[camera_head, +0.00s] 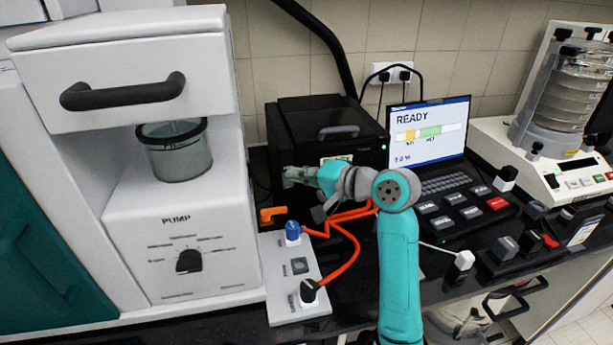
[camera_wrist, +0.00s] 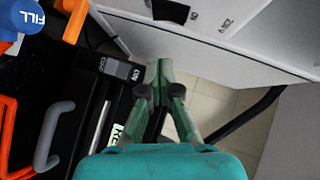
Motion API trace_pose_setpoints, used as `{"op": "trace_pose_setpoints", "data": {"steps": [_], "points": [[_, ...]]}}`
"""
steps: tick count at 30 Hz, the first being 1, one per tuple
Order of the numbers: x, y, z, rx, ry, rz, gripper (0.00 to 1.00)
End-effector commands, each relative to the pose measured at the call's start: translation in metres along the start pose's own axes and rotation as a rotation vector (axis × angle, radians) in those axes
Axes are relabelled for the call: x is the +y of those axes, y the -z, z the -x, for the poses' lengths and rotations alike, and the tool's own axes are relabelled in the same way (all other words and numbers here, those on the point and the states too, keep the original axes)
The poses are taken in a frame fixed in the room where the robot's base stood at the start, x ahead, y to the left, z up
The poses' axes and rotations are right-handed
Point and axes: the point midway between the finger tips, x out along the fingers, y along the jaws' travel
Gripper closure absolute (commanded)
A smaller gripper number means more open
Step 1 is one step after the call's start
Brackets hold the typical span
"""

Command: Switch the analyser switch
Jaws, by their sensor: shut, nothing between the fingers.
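The analyser appears to be the black box (camera_head: 328,112) at the back middle; it also shows in the wrist view (camera_wrist: 92,110), with a grey handle and a green-and-white label. A small dark switch (camera_wrist: 121,68) with light markings, partly readable as ON, lies on its edge in the wrist view. In the head view my gripper hides that area. My gripper (camera_head: 287,175) is shut and empty, in front of the box's left side. In the wrist view its fingertips (camera_wrist: 160,72) appear just right of the switch; contact cannot be told.
A white pump cabinet (camera_head: 180,245) stands close on the left. A white panel (camera_head: 297,280) with a blue FILL knob (camera_head: 292,231) and orange tubing (camera_head: 345,250) lie below my gripper. A laptop (camera_head: 430,130) reading READY and a sieve shaker (camera_head: 565,95) stand right.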

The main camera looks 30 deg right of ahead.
Motion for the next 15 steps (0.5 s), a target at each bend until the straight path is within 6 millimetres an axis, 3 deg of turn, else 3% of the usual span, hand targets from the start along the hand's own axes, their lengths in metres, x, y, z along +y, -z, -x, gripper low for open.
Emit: {"op": "trace_pose_setpoints", "data": {"steps": [7,15], "points": [[0.0,-0.001,-0.048,-0.002,0.0,0.001,1.0],[0.0,-0.023,-0.071,-0.001,0.001,0.001,1.0]]}}
